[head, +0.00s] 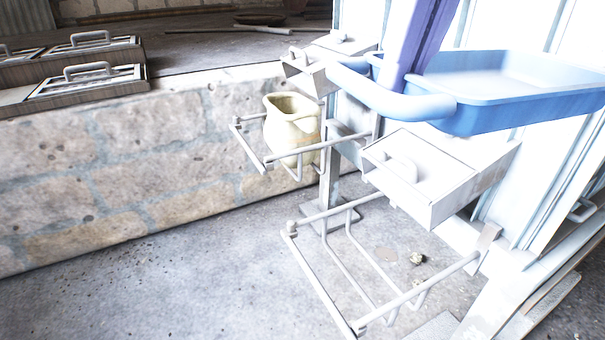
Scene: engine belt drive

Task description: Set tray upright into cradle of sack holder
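A blue tray (475,122) with a thick light-blue handle (390,92) is in the air at the upper right, roughly level with its open side up. My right gripper (392,80), purple, comes down from the top edge and meets the tray at its handle end. It looks shut there, but the handle partly hides its tips. Below the tray is a pale sack holder with a box-shaped head (440,180) and an open wire cradle (375,262), which looks empty. The tray is apart from the cradle. My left gripper is not in view.
A second wire holder (255,150) stands behind, with a cream jug (292,125) in it. A stone block wall (130,160) runs along the left, with handled lids (90,82) on top. A pale panel wall stands at the right. The floor at the lower left is clear.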

